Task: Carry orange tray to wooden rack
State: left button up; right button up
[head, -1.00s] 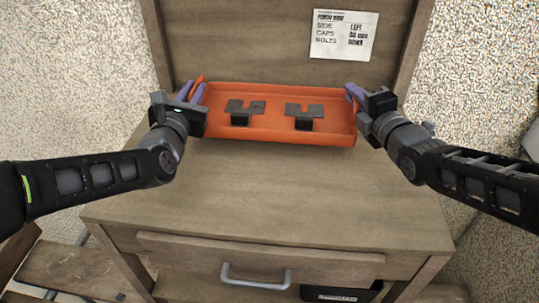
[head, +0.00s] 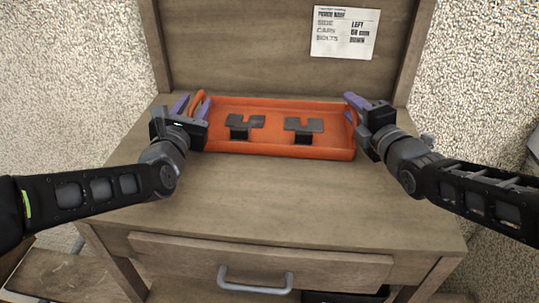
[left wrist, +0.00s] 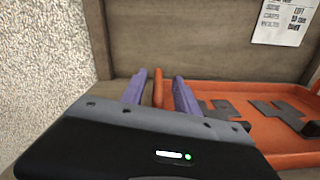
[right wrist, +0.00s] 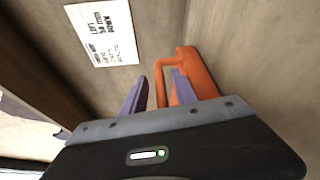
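The orange tray (head: 280,152) rests on the top of a wooden stand with a drawer (head: 270,195), near its back panel. Two dark notched pieces, left (head: 240,123) and right (head: 303,127), are in the tray. My left gripper (head: 192,106) is at the tray's left end. In the left wrist view its purple fingers (left wrist: 160,95) are spread either side of the upright orange handle (left wrist: 158,88), with gaps. My right gripper (head: 360,103) is at the right end. In the right wrist view its fingers (right wrist: 158,95) are apart around the other handle (right wrist: 160,76).
A paper note (head: 345,32) is on the back panel (head: 240,50). A drawer with a metal handle (head: 255,282) is at the stand's front. The stand top in front of the tray is clear. Rough pale ground (head: 480,80) lies to both sides.

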pick_arm(q)
jog(key=shift+s, duration=0.1)
jog(key=shift+s+a, duration=0.2)
jog(key=shift+s, duration=3.45)
pick_arm(e)
jog(key=shift+s, duration=0.1)
jog(key=v, duration=1.1)
jog(key=shift+s, duration=0.1)
jog(key=shift+s+d, duration=0.15)
jog(key=shift+s, duration=0.2)
